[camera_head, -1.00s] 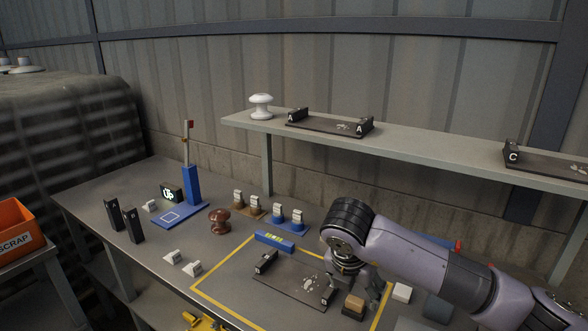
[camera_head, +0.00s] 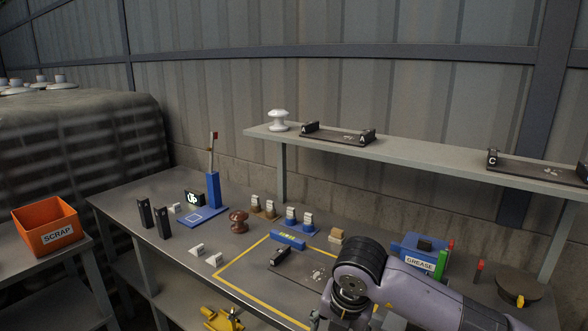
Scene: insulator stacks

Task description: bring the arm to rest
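My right arm comes in from the lower right. Its wrist is over the front of the workbench, and my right gripper (camera_head: 338,318) is at the bottom edge of the picture, partly cut off and dark. Its fingers do not show clearly, and I see nothing held in it. The arm hides part of the dark plate (camera_head: 290,278) inside the yellow outline on the bench. My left gripper is out of view.
The raised shelf (camera_head: 430,160) carries a white insulator (camera_head: 279,120) and plates marked A and C. On the bench are a brown insulator (camera_head: 238,221), blue stand (camera_head: 213,190), grease box (camera_head: 420,257) and dark round pad (camera_head: 520,288). An orange scrap bin (camera_head: 30,226) stands left.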

